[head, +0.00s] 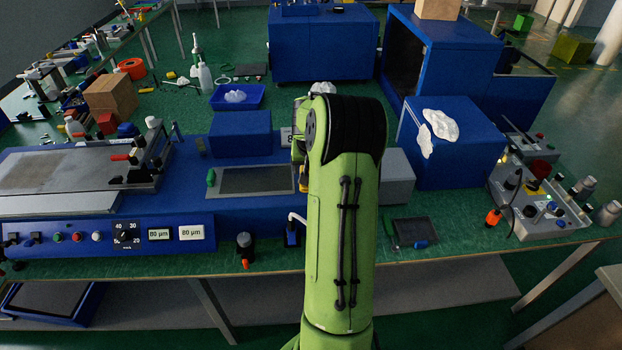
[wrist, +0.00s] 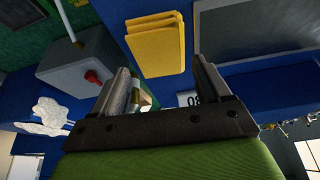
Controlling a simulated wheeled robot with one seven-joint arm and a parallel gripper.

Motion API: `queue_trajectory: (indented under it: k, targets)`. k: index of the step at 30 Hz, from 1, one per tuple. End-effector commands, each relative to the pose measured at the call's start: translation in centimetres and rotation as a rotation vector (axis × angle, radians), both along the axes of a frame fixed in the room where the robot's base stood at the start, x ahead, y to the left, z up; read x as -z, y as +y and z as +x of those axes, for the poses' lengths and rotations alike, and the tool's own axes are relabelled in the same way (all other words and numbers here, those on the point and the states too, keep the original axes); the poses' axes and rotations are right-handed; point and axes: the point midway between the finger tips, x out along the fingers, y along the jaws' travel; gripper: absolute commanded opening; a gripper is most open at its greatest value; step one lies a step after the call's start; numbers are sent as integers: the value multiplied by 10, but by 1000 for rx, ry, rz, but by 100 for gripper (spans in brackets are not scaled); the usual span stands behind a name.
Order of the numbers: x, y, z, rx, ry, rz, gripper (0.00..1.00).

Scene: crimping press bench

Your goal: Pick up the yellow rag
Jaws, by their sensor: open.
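The yellow rag (wrist: 156,46) is folded into a flat, layered pad and lies on a blue surface in the wrist view. In the head view only a small yellow patch (head: 303,179), probably the same rag, shows at the left edge of my arm; the arm hides the rest. My gripper (wrist: 162,66) is open, with its two fingers apart at the bottom of the wrist view. The rag appears beyond the fingertips, roughly in line with the gap between them. Nothing is seen gripped, and the rag looks apart from the fingers.
A grey box with a red knob (wrist: 94,77) stands left of the rag in the wrist view. A dark panel (wrist: 258,32) lies to its right. White crumpled cloth (head: 440,124) is on a blue box at the right. A blue press unit (head: 240,134) stands left of my arm.

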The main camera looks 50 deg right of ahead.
Motion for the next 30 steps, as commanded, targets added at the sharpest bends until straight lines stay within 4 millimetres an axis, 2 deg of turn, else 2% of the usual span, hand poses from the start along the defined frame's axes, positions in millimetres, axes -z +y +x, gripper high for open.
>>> queue_trajectory:
  k: [3,6,14,21,28,30]
  targets:
    - [24,-4,4,0,3,6,77]
    - [38,-10,8,1,1,3,77]
    - [43,-12,9,0,1,1,77]
    - [43,-12,9,0,1,2,41]
    - [43,-12,9,0,2,2,40]
    - [36,-12,9,0,1,2,40]
